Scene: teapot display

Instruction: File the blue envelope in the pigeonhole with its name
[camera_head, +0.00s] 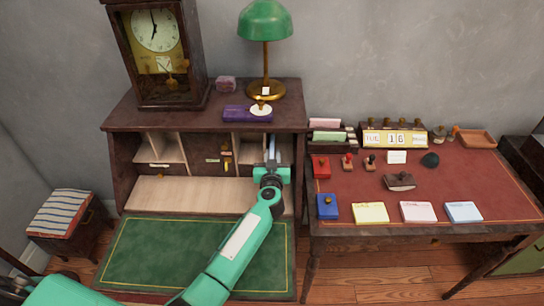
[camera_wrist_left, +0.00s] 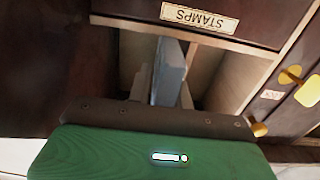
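The blue envelope (camera_head: 272,147) shows in the head view as a narrow pale-blue upright strip at the desk's right pigeonholes. In the left wrist view the envelope (camera_wrist_left: 170,72) is a grey-blue slab, edge-on, reaching into an opening between wooden dividers. My left gripper (camera_head: 271,165) is at the front of these right pigeonholes (camera_head: 249,143), shut on the envelope's near end. My gripper's body hides the envelope's lower end and part of the compartment. A label reading STAMPS (camera_wrist_left: 200,17) appears upside down beside the opening. I cannot read a pigeonhole name. My right gripper is not in view.
The desk (camera_head: 120,115) has other pigeonholes at left and a small central door with a key (camera_head: 227,164). A clock (camera_head: 160,60) and green lamp (camera_head: 265,22) stand on top. The side table (camera_head: 450,185) holds stamps and paper pads. The green writing mat (camera_head: 150,250) is bare.

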